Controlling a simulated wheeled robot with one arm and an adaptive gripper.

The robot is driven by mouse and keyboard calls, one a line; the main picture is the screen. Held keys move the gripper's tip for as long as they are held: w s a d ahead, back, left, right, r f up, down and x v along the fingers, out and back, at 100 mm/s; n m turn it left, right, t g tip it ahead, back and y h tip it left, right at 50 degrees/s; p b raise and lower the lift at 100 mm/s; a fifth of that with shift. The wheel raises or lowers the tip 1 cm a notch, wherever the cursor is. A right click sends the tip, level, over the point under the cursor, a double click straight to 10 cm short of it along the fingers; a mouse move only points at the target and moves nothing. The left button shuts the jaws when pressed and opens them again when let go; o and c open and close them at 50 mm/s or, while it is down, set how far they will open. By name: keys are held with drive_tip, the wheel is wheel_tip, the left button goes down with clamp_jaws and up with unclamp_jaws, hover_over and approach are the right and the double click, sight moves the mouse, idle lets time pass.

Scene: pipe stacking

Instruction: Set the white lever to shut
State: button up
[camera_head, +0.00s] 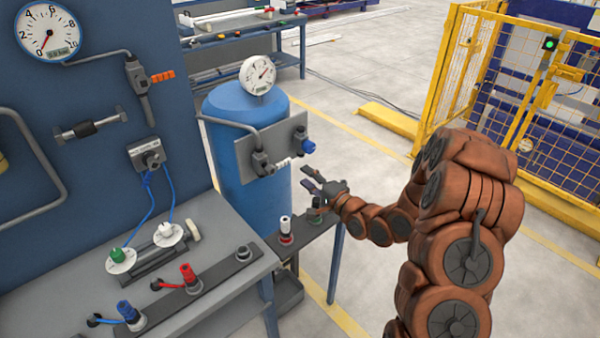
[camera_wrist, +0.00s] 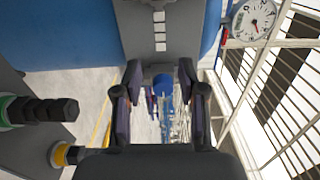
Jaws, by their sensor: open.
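The white lever (camera_head: 284,163) is a short segmented handle on a grey plate (camera_head: 298,134) fixed to the front of a blue tank (camera_head: 225,155). It lies roughly sideways, pointing right. In the wrist view the white lever (camera_wrist: 159,30) shows as a line of white segments on the plate, ahead of my fingers. My gripper (camera_head: 306,178) is open and empty, a little to the right of and below the lever, apart from it.
The blue knob (camera_head: 308,147) sits at the plate's right edge. A round gauge (camera_head: 257,74) tops the tank. Below my gripper are a white-capped valve (camera_head: 286,228) and a green-ringed one (camera_head: 316,216). A workbench (camera_head: 215,230) stands left; a yellow fence (camera_head: 490,75) stands right.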

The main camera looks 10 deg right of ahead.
drive_tip(key=shift+v, duration=1)
drive_tip(key=s+d+r+n+g+h, duration=0.1)
drive_tip(key=s+d+n+g+h, duration=0.3)
drive_tip(key=s, duration=0.4)
drive_tip(key=s+d+r+n+g+h, duration=0.2)
drive_tip(key=s+n+g+h, duration=0.3)
drive_tip(key=s+g, duration=0.2)
drive_tip(key=s+a+r+n+g, duration=0.1)
drive_tip(key=s+a+r+g, duration=0.1)
drive_tip(key=s, duration=0.7)
drive_tip(key=s+a+r+n+g, duration=0.1)
drive_tip(key=s+a+r+g, duration=0.1)
drive_tip(key=s, duration=0.8)
drive_tip(key=s+a+r+n+g, duration=0.1)
drive_tip(key=s+a+r+g, duration=0.1)
drive_tip(key=s, duration=0.8)
drive_tip(key=shift+a+r+n+g+y, duration=0.4)
drive_tip(key=shift+a+r, duration=0.05)
drive_tip(key=shift+a, duration=0.6)
